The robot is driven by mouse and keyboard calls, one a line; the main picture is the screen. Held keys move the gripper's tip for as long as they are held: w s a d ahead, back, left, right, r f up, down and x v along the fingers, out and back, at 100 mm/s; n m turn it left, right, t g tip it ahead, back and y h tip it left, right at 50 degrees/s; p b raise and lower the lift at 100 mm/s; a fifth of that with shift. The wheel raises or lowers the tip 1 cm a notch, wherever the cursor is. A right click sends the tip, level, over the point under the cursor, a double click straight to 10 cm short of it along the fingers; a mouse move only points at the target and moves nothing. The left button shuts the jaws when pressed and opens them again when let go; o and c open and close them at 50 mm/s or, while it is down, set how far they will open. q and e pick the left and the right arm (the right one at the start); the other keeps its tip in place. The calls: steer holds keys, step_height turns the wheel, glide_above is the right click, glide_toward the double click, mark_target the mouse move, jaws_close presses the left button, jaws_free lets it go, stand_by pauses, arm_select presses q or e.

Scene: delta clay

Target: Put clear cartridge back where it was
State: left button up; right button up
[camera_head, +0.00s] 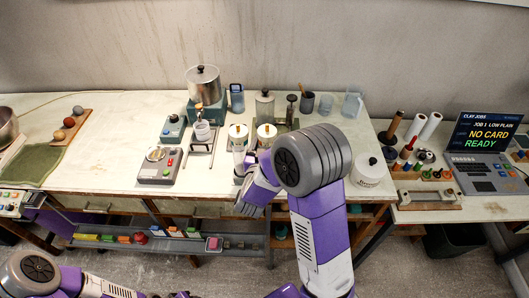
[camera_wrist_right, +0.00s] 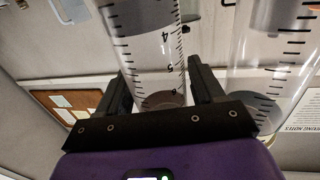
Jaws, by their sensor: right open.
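A clear cartridge with black graduation marks and numbers (camera_wrist_right: 150,45) stands between the two fingers of my right gripper (camera_wrist_right: 162,92) in the right wrist view. The fingers are open, one on each side of it; I cannot tell whether either touches it. A second clear graduated tube (camera_wrist_right: 270,70) is just to the right, outside the fingers. In the head view my right gripper (camera_head: 243,172) is over the front middle of the bench, and my own arm hides much of what is there. My left arm shows at the lower left, its gripper out of frame.
A scale (camera_head: 160,165) and a small stand (camera_head: 202,132) are to the left. A white lidded jar (camera_head: 368,170) is right of my arm.

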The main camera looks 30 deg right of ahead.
steer(key=p+v, duration=0.9)
steer(key=v, duration=0.3)
steer(key=s+a+f+n+g+y, duration=0.1)
steer(key=a+f+g+y, duration=0.2)
steer(key=f, duration=0.6)
steer(key=a+f+n+g+y, duration=0.1)
steer(key=f+g+y, duration=0.1)
steer(key=f+y, duration=0.45)
steer(key=s+a+f+n+g+y, duration=0.4)
steer(key=s+a+f+g+y, duration=0.3)
steer(key=s, duration=0.5)
steer(key=shift+s+a+f+g, duration=0.2)
steer(key=shift+a+f+g, duration=0.2)
steer(key=shift+a+f, duration=0.5)
steer(key=shift+a+r, duration=0.1)
step_height(320, 180, down, 6)
steer(key=b, duration=0.6)
